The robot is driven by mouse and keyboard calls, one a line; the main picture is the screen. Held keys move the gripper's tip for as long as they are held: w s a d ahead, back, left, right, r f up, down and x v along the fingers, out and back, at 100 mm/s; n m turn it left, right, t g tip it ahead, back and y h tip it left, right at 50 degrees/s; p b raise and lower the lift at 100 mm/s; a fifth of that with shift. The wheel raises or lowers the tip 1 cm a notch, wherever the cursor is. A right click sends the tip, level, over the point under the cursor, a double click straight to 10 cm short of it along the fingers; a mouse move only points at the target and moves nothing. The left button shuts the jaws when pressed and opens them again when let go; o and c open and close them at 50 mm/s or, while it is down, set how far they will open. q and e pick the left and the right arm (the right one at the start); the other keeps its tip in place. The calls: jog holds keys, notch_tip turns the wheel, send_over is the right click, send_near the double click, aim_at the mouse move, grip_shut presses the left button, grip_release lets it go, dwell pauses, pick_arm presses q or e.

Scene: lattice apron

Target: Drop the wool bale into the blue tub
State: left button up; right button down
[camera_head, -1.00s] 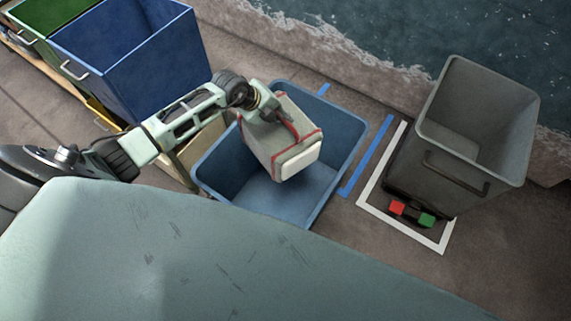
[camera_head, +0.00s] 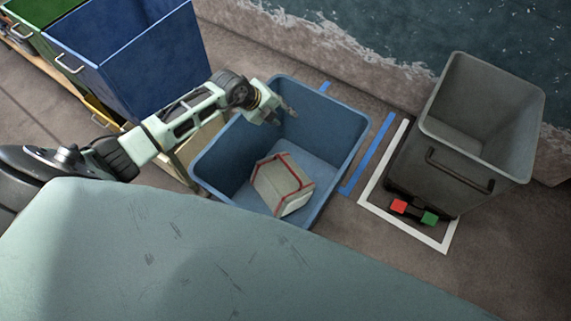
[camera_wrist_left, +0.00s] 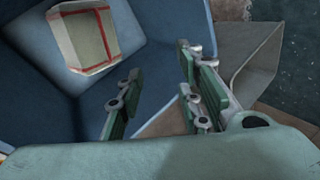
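The wool bale (camera_head: 281,184), a pale block with red straps, lies on the floor of the blue tub (camera_head: 347,134), tilted towards the front wall. It also shows in the left wrist view (camera_wrist_left: 88,40), apart from the fingers. My left gripper (camera_head: 284,115) is above the tub's back part, with nothing between its fingers. In the left wrist view the two green fingers (camera_wrist_left: 160,95) stand wide apart. My right gripper shows in neither view.
A grey bin (camera_head: 455,160) stands to the right within a white floor outline, with red and green blocks at its base. Taller blue (camera_head: 130,60) and green bins stand at the upper left. Water lies beyond the stone edge at the back.

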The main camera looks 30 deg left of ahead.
pick_arm(q)
jog(key=v, duration=1.2)
jog(key=shift+f, duration=0.1)
